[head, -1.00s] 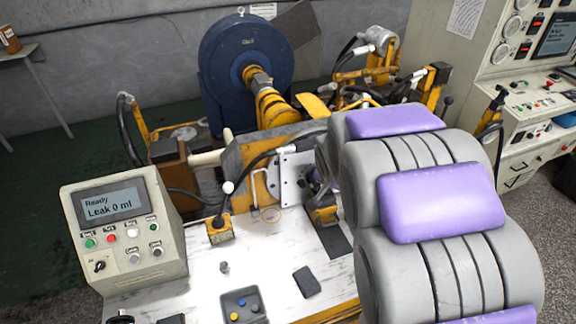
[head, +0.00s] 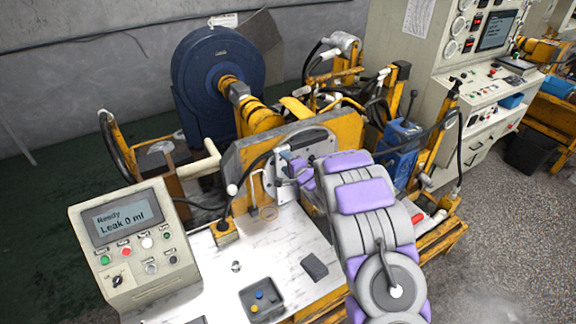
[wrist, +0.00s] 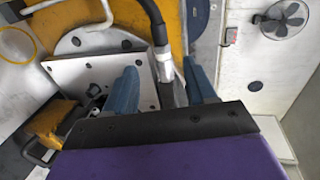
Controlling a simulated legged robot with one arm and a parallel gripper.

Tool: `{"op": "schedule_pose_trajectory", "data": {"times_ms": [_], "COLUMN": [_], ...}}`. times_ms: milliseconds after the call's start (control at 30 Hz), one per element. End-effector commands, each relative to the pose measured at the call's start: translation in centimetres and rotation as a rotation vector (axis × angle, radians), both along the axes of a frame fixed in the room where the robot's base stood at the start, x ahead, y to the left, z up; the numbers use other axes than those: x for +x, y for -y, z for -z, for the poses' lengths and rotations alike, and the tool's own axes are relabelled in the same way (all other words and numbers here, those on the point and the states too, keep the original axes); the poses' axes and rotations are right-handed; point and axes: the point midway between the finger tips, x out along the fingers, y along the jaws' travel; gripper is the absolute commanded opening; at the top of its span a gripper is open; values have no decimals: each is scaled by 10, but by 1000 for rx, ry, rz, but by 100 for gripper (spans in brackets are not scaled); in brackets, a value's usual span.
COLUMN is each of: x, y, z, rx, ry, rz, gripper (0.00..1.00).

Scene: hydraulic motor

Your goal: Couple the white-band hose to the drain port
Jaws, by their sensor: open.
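My gripper (wrist: 163,85) is open, with blue fingers on either side of a black hose end (wrist: 165,70). The hose end has a pale band or collar and a metal fitting; its lower tip is hidden behind my gripper's black edge. In the head view my gripper (head: 287,172) is at the light mounting plate (head: 270,184) in front of the yellow frame. I cannot make out the drain port for certain; a dark fitting (wrist: 93,90) shows on the plate.
A control box (head: 130,240) reading "Ready, Leak 0 ml" stands at the left of the white bench (head: 215,270). A grey tray (head: 262,298) with small coloured parts and a dark pad (head: 314,266) lie on the bench. A blue drum (head: 205,80) stands behind.

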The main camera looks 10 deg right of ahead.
Motion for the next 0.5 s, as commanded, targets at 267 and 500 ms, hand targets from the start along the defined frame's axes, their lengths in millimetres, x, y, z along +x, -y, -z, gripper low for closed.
{"op": "schedule_pose_trajectory", "data": {"times_ms": [267, 500], "x": [12, 35], "y": [1, -8], "z": [5, 11], "rx": [24, 23], "ry": [8, 8], "rz": [-6, -6], "gripper": [55, 55]}}
